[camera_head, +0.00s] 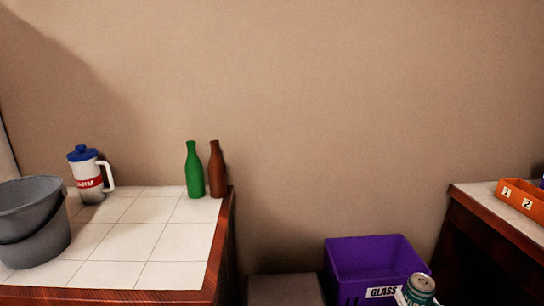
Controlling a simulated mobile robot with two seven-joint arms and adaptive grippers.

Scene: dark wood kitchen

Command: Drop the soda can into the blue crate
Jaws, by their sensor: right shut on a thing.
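A green soda can (420,284) with a grey top shows at the bottom edge, right of centre. My right gripper (416,298) is shut on it; only a pale finger part shows beside the can, and the rest is cut off by the frame. Just behind the can is a purple crate (350,250) with a white label reading "GLASS". The can overlaps the crate's front right corner in the picture; I cannot tell its height over the crate. No plainly blue crate shows. My left gripper is not in view.
A grey box (285,289) stands left of the purple crate. A tiled counter (175,243) at left holds a grey bucket (38,235), a jug (88,180), a green bottle (194,172) and a brown bottle (216,172). Another counter (485,200) at right holds an orange tray (525,203).

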